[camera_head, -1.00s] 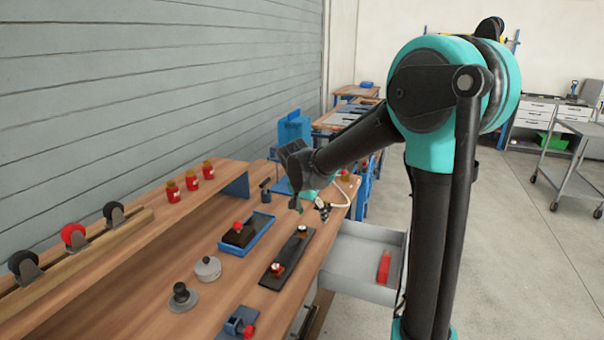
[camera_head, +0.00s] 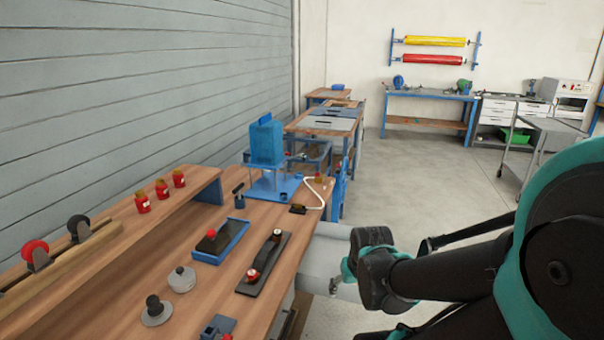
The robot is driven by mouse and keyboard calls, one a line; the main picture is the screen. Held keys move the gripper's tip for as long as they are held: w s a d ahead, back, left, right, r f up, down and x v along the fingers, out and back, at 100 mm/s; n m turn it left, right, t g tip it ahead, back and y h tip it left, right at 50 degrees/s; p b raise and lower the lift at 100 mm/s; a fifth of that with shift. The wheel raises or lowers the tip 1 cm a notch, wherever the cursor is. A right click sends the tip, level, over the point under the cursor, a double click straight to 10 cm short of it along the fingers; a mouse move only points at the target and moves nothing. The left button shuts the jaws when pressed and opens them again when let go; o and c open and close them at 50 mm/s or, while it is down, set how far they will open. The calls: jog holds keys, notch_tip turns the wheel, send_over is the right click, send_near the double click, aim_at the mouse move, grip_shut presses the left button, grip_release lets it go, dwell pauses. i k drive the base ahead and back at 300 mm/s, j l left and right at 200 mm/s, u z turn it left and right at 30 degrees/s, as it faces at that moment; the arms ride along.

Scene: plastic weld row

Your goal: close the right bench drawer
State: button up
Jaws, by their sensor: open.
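The right bench drawer (camera_head: 318,252) is grey and stands pulled out from the right side of the wooden workbench (camera_head: 212,285). My arm hides much of its outer part and its front.
Open floor (camera_head: 430,185) lies to the right, with a grey cart (camera_head: 550,140) beyond.

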aim_at(337, 255)
jog(key=l, duration=0.4)
jog(key=k+l+u, duration=0.15)
jog(key=l, duration=0.25)
jog(key=k+l, duration=0.1)
jog(key=l, duration=0.3)
jog(key=k+l+u, duration=0.1)
jog(key=l, duration=0.3)
jog(key=k+l+u, duration=0.2)
jog(key=k+l, duration=0.05)
jog(key=k, duration=0.1)
